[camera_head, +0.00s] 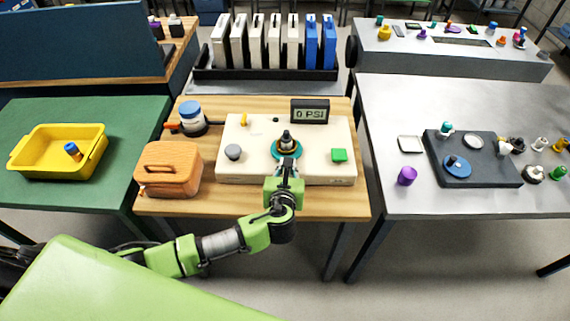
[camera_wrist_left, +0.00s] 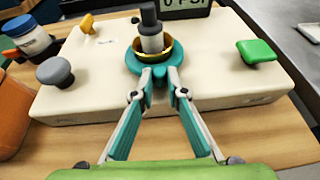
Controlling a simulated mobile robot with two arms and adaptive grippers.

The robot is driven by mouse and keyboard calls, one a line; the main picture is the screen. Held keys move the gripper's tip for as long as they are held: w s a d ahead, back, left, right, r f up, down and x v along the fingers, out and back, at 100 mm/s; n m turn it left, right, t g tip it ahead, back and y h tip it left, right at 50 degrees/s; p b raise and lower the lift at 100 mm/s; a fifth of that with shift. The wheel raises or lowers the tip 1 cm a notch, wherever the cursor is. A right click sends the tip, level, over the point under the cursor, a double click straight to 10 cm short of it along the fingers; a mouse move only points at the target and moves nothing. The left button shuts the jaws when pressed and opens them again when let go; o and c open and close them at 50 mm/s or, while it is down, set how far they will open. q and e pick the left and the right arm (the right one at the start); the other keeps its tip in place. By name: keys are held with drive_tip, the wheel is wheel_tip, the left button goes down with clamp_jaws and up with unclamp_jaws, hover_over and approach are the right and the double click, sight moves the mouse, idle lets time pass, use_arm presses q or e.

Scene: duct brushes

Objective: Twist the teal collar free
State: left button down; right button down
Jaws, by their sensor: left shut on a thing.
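The teal collar (camera_head: 277,151) sits around the base of a dark and grey upright stem (camera_head: 286,138) on a cream box (camera_head: 245,175). In the left wrist view the collar (camera_wrist_left: 176,76) shows a yellowish inner rim around the stem (camera_wrist_left: 150,36). My left gripper (camera_head: 286,162) reaches it from the front, its fingers shut on the near side of the collar. The fingers (camera_wrist_left: 162,76) hide part of that near side. My right gripper is not in view.
The box carries a green square knob (camera_head: 339,155), a grey knob (camera_head: 233,152), a yellow lever (camera_head: 243,120) and a display (camera_head: 310,111) reading 0 PSI. An orange-brown case (camera_head: 169,170) and a blue-lidded jar (camera_head: 192,118) stand left of it.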

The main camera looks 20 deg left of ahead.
sight(296, 157)
use_arm(q)
drive_tip(key=shift+w+d+r+n+y, duration=0.1)
drive_tip(key=shift+w+d+n+y, duration=0.15)
drive_tip(key=shift+d+n+y, duration=0.5)
drive_tip(key=shift+w+d+n+g+y, duration=0.2)
drive_tip(key=shift+n+g+y, duration=0.1)
drive_tip(key=shift+n+y, duration=0.15)
drive_tip(key=shift+w+d+n+g+y, duration=0.1)
drive_tip(key=shift+d+n+g+y, duration=0.05)
drive_tip(key=shift+n+g+y, duration=0.2)
drive_tip(key=shift+w+d+n+g+y, duration=0.25)
drive_tip(key=shift+d+n+g+y, duration=0.1)
drive_tip(key=shift+n+y, duration=0.35)
drive_tip(key=shift+w+d+n+g+y+b, duration=0.15)
drive_tip(key=shift+w+n+g+y+b, duration=0.15)
drive_tip(key=shift+n+y+b, duration=0.2)
drive_tip(key=shift+w+d+n+g+y+b, duration=0.15)
drive_tip(key=shift+n+g+y+b, duration=0.2)
drive_tip(key=shift+n+y, duration=0.1)
drive_tip(key=c, duration=2)
unclamp_jaws()
wheel_tip(296, 157, up, 10)
drive_tip(key=shift+f, duration=0.1)
